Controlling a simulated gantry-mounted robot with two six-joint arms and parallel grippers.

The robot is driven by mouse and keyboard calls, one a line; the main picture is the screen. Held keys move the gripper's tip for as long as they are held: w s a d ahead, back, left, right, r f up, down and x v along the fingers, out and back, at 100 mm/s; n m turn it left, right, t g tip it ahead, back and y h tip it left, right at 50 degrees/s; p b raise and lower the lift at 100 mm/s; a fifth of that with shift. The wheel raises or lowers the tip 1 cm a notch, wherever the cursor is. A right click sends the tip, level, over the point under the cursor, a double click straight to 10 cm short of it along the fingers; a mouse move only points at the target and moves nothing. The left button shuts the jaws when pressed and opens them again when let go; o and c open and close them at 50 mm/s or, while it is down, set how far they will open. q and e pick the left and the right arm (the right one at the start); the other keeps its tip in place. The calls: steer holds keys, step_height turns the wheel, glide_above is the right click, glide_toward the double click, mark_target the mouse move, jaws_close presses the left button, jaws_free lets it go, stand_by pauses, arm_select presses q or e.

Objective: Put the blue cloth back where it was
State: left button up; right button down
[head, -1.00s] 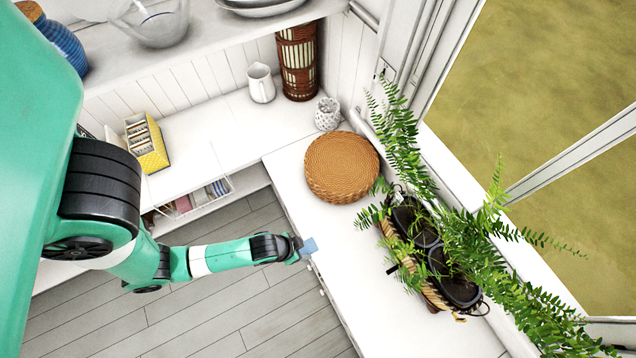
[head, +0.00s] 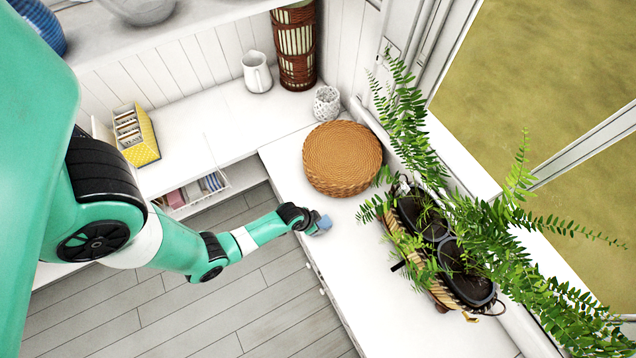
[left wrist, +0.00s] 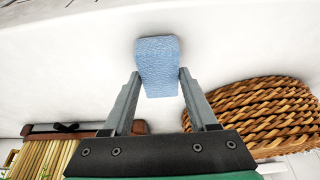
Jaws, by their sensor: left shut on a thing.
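The blue cloth (head: 323,222) is a small folded light-blue piece at the tip of my left gripper (head: 314,225). In the left wrist view the cloth (left wrist: 158,66) sits between the two fingertips of the left gripper (left wrist: 158,84), which are shut on its sides. The gripper is over the near-left edge of the white counter (head: 375,290), in front of the round wicker basket. Whether the cloth touches the counter is hard to tell. An open drawer (head: 215,190) on the left holds several folded cloths. My right gripper is not in view.
A round wicker basket (head: 342,158) stands on the counter behind the gripper. A planter with ferns (head: 440,240) stands to the right by the window. A yellow box (head: 140,140), white pitcher (head: 256,72) and patterned cup (head: 326,103) stand further back. The counter front is clear.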

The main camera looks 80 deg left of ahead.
arm_select(q)
steer(key=shift+w, duration=0.1)
steer(key=shift+f, duration=0.1)
steer(key=o, duration=1.3)
steer(key=shift+r, duration=0.45)
steer(key=p+v, duration=0.7)
steer(key=v, duration=0.4)
steer(key=shift+s+r+p, duration=0.2)
steer(key=shift+s+p, duration=0.1)
steer(key=shift+p, duration=0.05)
steer(key=shift+d, duration=0.1)
